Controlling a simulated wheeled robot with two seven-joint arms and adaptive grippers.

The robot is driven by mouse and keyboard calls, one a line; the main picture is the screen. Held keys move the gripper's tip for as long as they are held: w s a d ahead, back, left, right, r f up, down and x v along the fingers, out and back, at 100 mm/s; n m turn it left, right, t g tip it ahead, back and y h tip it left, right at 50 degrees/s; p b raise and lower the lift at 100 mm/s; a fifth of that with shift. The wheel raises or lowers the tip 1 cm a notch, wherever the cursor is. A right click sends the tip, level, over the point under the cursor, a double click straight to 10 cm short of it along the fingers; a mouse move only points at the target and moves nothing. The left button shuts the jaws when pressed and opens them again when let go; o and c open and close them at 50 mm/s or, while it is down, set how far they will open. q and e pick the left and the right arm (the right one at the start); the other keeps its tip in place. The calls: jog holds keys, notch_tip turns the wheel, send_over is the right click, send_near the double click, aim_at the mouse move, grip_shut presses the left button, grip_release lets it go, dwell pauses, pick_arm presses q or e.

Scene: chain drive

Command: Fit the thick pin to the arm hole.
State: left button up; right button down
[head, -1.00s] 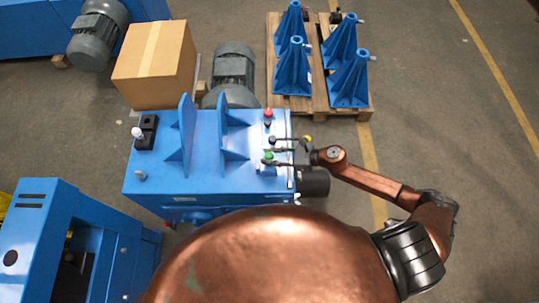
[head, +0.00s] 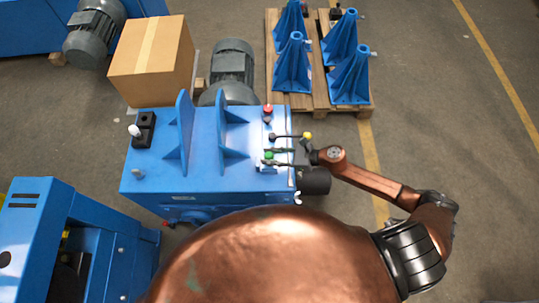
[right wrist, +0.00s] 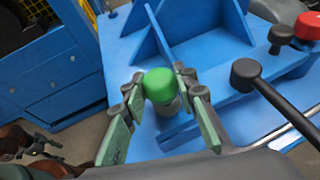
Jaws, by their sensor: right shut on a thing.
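A pin with a round green head (head: 269,155) stands at the right edge of the blue bench top (head: 155,178). In the right wrist view the green head (right wrist: 160,84) sits on a short grey shaft, between the two fingers. My right gripper (head: 281,156) reaches in from the right and is shut on this pin; its fingers (right wrist: 165,98) lie on either side. The pin's lower end is hidden. I cannot make out the arm hole.
Close by are a rod with a yellow knob (head: 307,136) and a black end (right wrist: 246,72), a red knob (head: 268,109) and a black knob (right wrist: 282,38). Upright blue plates (head: 184,130) stand mid-bench. A black block (head: 147,128) and white knob (head: 134,131) are at the left.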

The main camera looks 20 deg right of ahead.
jog(key=shift+f, duration=0.25)
jog(key=c, duration=1.5)
grip_release()
jog(key=shift+o, duration=0.2)
jog(key=v, duration=1.2)
